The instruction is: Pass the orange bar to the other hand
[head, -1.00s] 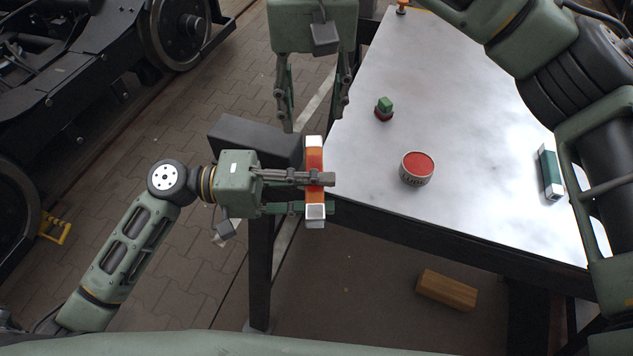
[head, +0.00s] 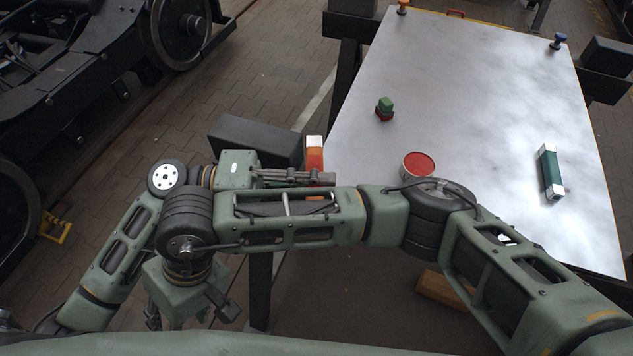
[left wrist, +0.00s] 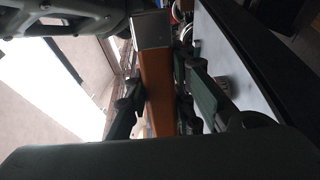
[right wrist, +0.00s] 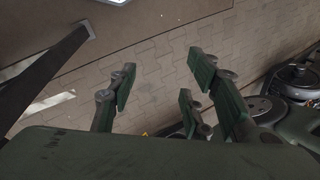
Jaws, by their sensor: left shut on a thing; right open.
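The orange bar (head: 314,157) with white ends stands out past the table's near left edge in the head view; its lower part is hidden behind my right arm. My left gripper (head: 322,179) is shut on it. In the left wrist view the orange bar (left wrist: 158,88) runs between the fingers of the left gripper (left wrist: 160,100). My right arm crosses in front of the left gripper, and my right gripper (head: 187,318) hangs at the lower left, apart from the bar. In the right wrist view the right gripper (right wrist: 162,85) is open and empty above the paving.
The white table (head: 480,100) holds a red-topped tin (head: 418,166), a green and red piece (head: 384,109) and a green bar (head: 551,172) with white ends. A wooden block (head: 437,288) lies below the table, partly hidden by my right arm. A dark bogie (head: 80,70) stands at the left.

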